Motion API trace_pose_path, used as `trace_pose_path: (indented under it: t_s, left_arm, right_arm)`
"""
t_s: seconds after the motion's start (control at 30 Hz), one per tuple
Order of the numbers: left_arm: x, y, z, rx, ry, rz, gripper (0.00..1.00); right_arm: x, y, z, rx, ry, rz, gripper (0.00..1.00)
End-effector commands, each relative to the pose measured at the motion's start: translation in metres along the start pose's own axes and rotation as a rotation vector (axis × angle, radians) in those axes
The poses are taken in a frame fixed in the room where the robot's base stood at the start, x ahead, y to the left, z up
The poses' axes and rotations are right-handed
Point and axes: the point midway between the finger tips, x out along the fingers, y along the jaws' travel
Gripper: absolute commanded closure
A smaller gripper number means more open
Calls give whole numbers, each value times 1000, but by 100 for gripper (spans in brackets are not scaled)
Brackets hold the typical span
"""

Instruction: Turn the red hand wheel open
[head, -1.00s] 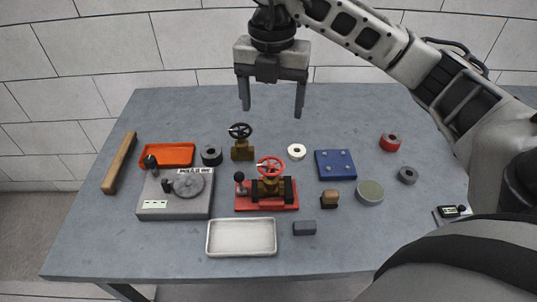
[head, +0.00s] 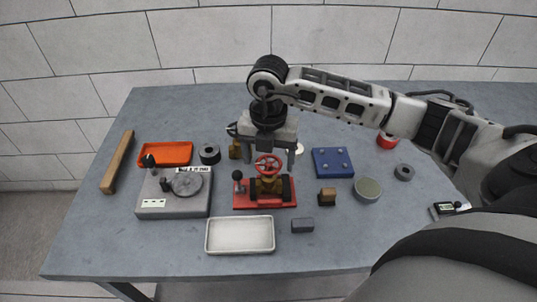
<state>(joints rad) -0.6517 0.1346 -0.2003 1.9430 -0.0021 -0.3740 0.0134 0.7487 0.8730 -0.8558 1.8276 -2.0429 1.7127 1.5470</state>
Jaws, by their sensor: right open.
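The red hand wheel (head: 267,165) sits on top of a brass valve (head: 268,187) mounted on a red base plate (head: 262,205), near the middle of the table. My right gripper (head: 268,164) is open and points down. Its fingers show on the left and right of the wheel, but I cannot tell whether they touch it or are still above or behind it. A second brass valve (head: 234,149) with a black wheel stands behind and is mostly hidden by my right gripper. My left gripper is not in view.
A grey device (head: 152,208) and an orange tray (head: 180,146) stand to the left. A white tray (head: 212,247) and a grey block (head: 302,226) lie in front. A blue plate (head: 332,172), a small brown-topped block (head: 327,196) and a round tin (head: 368,189) lie to the right.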

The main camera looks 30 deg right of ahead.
Motion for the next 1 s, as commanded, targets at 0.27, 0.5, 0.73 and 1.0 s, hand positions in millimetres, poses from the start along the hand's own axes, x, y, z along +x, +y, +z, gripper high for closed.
trace_pose_path:
  t_s: [0.27, 0.5, 0.73, 1.0]
  left_arm:
    - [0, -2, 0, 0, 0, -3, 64]
    - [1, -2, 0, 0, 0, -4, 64]
    - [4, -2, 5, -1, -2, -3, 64]
    - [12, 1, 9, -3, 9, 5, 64]
  right_arm:
    - [0, 0, 0, -1, 1, 0, 55]
    - [0, 0, 0, -4, 1, 1, 70]
    - [1, 0, 0, -60, 0, 2, 70]
    - [2, 0, 0, -246, -1, 2, 70]
